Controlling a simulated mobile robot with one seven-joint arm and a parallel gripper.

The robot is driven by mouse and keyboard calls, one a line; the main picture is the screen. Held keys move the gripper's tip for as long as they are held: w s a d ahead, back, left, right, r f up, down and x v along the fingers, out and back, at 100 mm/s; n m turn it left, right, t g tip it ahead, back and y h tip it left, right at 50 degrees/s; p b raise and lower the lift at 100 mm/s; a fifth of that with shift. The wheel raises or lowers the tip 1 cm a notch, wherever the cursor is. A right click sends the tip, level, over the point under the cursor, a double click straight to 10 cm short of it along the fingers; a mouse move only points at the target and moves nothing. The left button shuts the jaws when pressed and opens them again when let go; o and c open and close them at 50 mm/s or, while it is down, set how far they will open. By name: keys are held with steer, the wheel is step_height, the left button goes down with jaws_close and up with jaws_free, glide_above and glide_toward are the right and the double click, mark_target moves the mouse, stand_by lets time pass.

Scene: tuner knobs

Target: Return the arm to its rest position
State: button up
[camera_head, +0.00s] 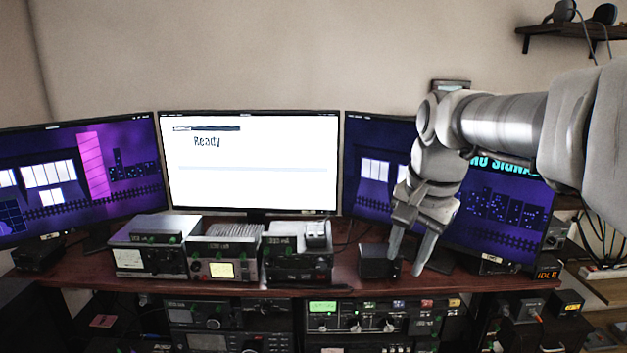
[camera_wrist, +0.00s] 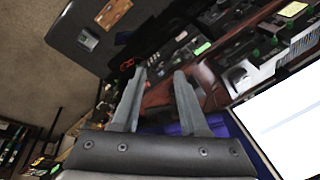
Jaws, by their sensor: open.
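My arm reaches in from the right edge of the head view, with my gripper (camera_head: 406,268) pointing down in front of the right monitor. The gripper is open, its two fingers apart. In the head view the fingertips are beside a small black box (camera_head: 376,262) on the desk; I cannot tell whether they touch it. In the wrist view my gripper (camera_wrist: 160,78) also shows open, with nothing between the fingers. My arm hides part of the right monitor.
Three monitors stand on the brown desk (camera_head: 230,287); the middle one (camera_head: 250,165) reads "Ready". Several radio units (camera_head: 150,262) sit in front of it. A rack with knobs (camera_head: 370,318) is below the desk. A shelf (camera_head: 570,32) hangs at upper right.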

steer(key=s+f+n+t, duration=0.1)
steer(key=s+f+n, duration=0.2)
steer(key=s, duration=0.5)
steer(key=s+f+n+t, duration=0.1)
steer(key=s+f+n, duration=0.3)
steer(key=s, duration=0.5)
steer(key=shift+a+f+n+t+h+b, duration=0.15)
steer(key=shift+a+n+t+h+b, duration=0.2)
steer(key=shift+n, duration=0.55)
steer(key=shift+c, duration=0.3)
stand_by(0.6)
